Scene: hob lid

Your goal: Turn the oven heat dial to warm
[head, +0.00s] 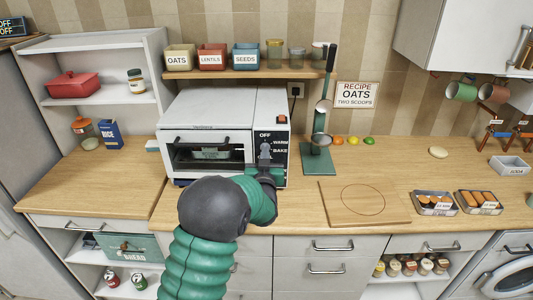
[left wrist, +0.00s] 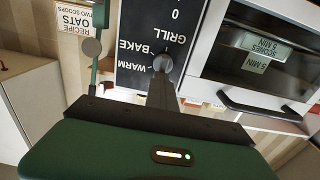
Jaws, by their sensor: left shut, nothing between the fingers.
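The white countertop oven (head: 205,112) stands at the back of the counter, its dark control panel (head: 282,157) on the right side. The heat dial (head: 265,150) is a grey knob on that panel, with OFF, WARM and BAKE printed around it. The left wrist view shows the dial (left wrist: 163,62) upside down, beside the words GRILL, BAKE and WARM. My left gripper (head: 265,168) is shut and empty in front of the panel. Its fingertips (left wrist: 162,78) are at or just before the dial; I cannot tell whether they touch. The dial's pointer direction is unclear. My right gripper is out of view.
A green stand (head: 318,158) with a ladle is right of the oven. A wooden board (head: 363,203) lies farther right. A shelf (head: 243,75) with tubs is above. The counter front between is clear.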

